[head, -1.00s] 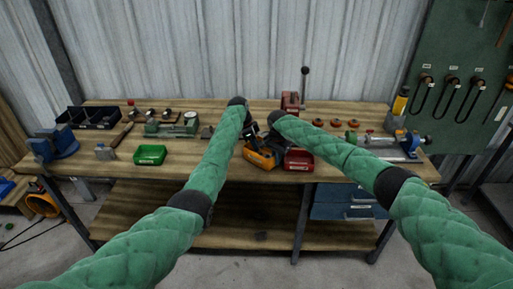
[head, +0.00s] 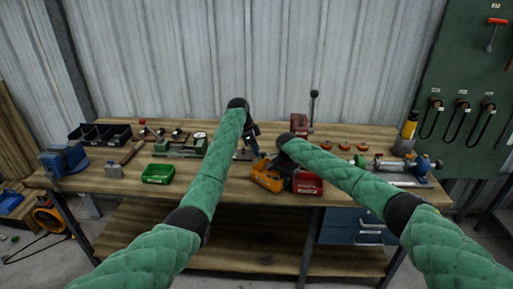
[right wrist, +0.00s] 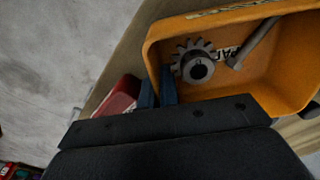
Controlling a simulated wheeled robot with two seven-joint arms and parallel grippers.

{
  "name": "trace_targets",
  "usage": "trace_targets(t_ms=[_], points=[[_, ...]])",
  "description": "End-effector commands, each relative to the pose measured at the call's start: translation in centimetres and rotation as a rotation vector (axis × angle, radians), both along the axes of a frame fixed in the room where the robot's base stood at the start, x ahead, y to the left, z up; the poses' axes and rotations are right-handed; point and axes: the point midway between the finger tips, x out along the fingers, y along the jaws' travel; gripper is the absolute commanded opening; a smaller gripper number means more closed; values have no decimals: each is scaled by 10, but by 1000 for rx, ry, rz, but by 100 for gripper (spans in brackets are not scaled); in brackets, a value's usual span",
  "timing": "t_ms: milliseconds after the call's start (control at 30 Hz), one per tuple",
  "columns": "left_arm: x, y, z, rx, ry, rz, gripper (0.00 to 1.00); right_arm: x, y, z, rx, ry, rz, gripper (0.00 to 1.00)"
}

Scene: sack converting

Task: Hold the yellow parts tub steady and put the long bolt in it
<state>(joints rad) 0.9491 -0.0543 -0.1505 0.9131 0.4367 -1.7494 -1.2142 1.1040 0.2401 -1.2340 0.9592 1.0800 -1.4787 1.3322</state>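The yellow parts tub (head: 266,181) is orange-yellow and stands near the bench's front edge; it fills much of the right wrist view (right wrist: 290,85). Inside are a grey toothed gear (right wrist: 196,62) and a grey rod with a thicker end (right wrist: 254,44), which looks like the long bolt. The rod slants against the tub's far side. My right gripper (right wrist: 158,88) has its blue fingers close together astride the tub's wall. In the head view its arm hides part of it. My left gripper (head: 257,150) is above and behind the tub, small and dark; its finger gap is unclear.
A red bin (head: 307,184) stands right beside the tub. A green bin (head: 158,173) is to the left. A red lever press (head: 300,126) stands behind, and a clamp-like tool (head: 405,168) lies at the right. Bare bench lies between green bin and my left arm.

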Motion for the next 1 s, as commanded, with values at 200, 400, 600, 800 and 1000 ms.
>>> trace_targets(t_ms=[200,400,600,800,1000], points=[[0,0,0,0,0,0,32,0,0,0,0,0,0,29],[0,0,0,0,0,0,32,0,0,0,0,0,0,29],[0,0,0,0,0,0,32,1,0,15,1,-2,0,29],[0,0,0,0,0,0,32,1,0,51,2,-2,0,29],[0,0,0,0,0,0,32,1,0,88,1,-2,0,29]])
